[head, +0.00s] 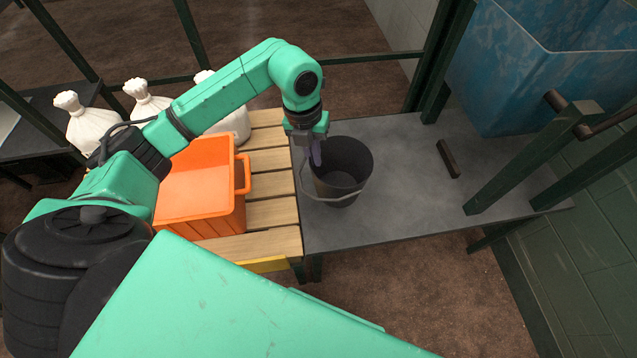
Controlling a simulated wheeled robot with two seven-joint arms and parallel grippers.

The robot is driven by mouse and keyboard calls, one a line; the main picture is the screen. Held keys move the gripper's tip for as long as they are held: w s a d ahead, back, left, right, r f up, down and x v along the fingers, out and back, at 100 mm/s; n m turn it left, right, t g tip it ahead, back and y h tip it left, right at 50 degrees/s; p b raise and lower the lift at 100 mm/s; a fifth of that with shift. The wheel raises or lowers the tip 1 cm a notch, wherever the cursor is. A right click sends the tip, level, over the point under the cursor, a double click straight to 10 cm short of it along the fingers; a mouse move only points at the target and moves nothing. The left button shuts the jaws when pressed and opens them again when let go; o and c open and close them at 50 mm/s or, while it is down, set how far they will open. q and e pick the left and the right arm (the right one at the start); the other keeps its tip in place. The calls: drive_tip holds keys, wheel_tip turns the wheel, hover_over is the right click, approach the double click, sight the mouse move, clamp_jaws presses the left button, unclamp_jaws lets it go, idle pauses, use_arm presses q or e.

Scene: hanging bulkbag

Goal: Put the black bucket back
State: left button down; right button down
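The black bucket (350,178) stands upright on the grey table (425,205), close to its left edge. Its thin grey handle hangs down over the near side of the rim. My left gripper (315,155) points down at the bucket's left rim. The fingers are small and partly hidden by the wrist, so I cannot tell whether they are shut on the rim or just beside it. My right gripper is not in view.
An orange crate (243,215) sits on wooden slats (272,190) left of the table. White sacks (90,122) stand behind it. A dark bar (447,158) lies on the table right of the bucket. A blue bin (500,90) and green posts (535,160) bound the right side.

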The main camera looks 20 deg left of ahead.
use_arm(q)
wheel_tip(320, 180, down, 11)
drive_tip(key=shift+r+p, duration=0.2)
drive_tip(key=shift+p, duration=0.1)
drive_tip(key=c, duration=1.1)
unclamp_jaws()
drive_tip(key=shift+f, duration=0.1)
drive_tip(key=shift+o, duration=0.2)
wheel_tip(320, 180, up, 12)
drive_tip(key=a, duration=0.1)
drive_tip(key=shift+s+a+b, duration=0.15)
drive_tip(key=shift+b, duration=0.3)
